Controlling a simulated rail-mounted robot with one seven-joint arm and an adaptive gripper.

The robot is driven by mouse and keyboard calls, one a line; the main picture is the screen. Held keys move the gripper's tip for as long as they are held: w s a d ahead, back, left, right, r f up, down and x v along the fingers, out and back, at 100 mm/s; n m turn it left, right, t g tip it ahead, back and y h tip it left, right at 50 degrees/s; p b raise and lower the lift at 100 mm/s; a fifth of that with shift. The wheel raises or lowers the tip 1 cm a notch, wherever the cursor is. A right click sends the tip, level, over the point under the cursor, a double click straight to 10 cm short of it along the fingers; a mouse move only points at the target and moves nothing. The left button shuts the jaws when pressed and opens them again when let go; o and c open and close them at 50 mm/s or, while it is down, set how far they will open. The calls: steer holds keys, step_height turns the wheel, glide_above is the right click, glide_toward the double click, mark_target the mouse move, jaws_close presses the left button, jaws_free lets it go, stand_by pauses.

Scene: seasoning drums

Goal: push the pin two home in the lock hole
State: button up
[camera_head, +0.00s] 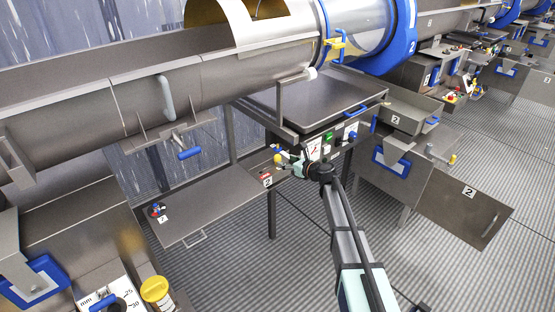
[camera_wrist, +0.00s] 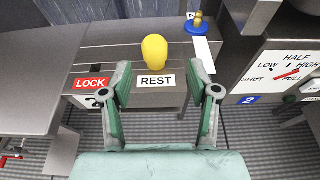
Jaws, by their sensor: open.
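A yellow rounded knob, which looks like the head of pin two (camera_wrist: 154,51), stands upright at the REST label (camera_wrist: 155,81) on a grey ledge in the wrist view. It also shows as a small yellow dot in the head view (camera_head: 278,159). A red LOCK label (camera_wrist: 90,84) is on the same ledge to the left, above a partly covered number.
A blue-based brass fitting (camera_wrist: 197,24) stands at the back right of the ledge. A control panel with a dial (camera_wrist: 290,72) is close on the right. A grey flat panel (camera_head: 208,206) extends left of the ledge.

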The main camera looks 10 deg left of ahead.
mark_target(278, 160)
steer(key=shift+s+p+x, duration=0.15)
steer(key=shift+p+x, duration=0.55)
steer(key=shift+x, duration=0.9)
steer(key=shift+s+p+x, duration=0.15)
steer(key=shift+p+x, duration=0.5)
steer(key=shift+x, duration=0.95)
steer(key=shift+a+f, duration=0.15)
steer(key=shift+f, duration=0.05)
jaws_close()
